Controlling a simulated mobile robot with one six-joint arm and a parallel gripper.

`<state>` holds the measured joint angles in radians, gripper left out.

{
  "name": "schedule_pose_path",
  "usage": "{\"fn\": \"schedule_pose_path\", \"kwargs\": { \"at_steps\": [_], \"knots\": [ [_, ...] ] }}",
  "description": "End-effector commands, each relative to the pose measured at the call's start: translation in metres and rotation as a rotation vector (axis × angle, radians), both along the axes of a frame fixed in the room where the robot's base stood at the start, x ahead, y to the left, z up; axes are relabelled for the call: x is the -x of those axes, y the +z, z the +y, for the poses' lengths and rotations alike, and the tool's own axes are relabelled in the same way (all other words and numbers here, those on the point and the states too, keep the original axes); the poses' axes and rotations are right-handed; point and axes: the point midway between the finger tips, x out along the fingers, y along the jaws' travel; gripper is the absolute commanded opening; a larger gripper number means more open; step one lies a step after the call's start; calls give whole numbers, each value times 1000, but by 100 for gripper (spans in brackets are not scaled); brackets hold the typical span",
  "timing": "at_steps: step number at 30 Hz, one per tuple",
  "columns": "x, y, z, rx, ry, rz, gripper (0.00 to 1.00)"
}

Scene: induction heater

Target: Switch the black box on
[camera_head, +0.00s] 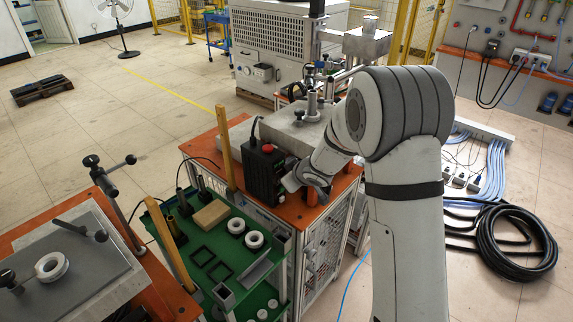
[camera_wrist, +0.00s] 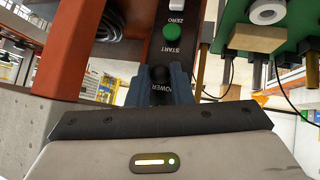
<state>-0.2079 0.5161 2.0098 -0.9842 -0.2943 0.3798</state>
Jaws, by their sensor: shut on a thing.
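The black box (camera_head: 260,177) stands upright on an orange-topped cart, with a red button (camera_head: 268,148) on top. In the wrist view its face (camera_wrist: 177,58) shows a green START button (camera_wrist: 171,32), a white ZERO switch (camera_wrist: 177,4) and a dark POWER knob (camera_wrist: 160,74). My gripper (camera_head: 291,184) is at the right side of the box. In the wrist view, the fingers of my gripper (camera_wrist: 160,82) are closed on either side of the POWER knob. The fingers partly hide the knob, and its exact setting cannot be told.
The orange cart top (camera_head: 313,211) borders the box. A green tray (camera_head: 237,287) with white rings, a tan block and dark frames lies at the lower left. A grey block (camera_head: 300,128) stands behind the box. Wooden posts (camera_head: 225,150) rise nearby.

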Motion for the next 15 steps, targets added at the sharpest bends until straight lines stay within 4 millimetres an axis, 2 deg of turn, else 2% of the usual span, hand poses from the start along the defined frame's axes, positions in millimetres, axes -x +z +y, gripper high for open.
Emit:
{"fn": "schedule_pose_path", "kwargs": {
  "at_steps": [1,15],
  "knots": [
    [-1,9,0,13,-2,10,0],
    [-3,8,2,74,-2,54,0]
  ]
}}
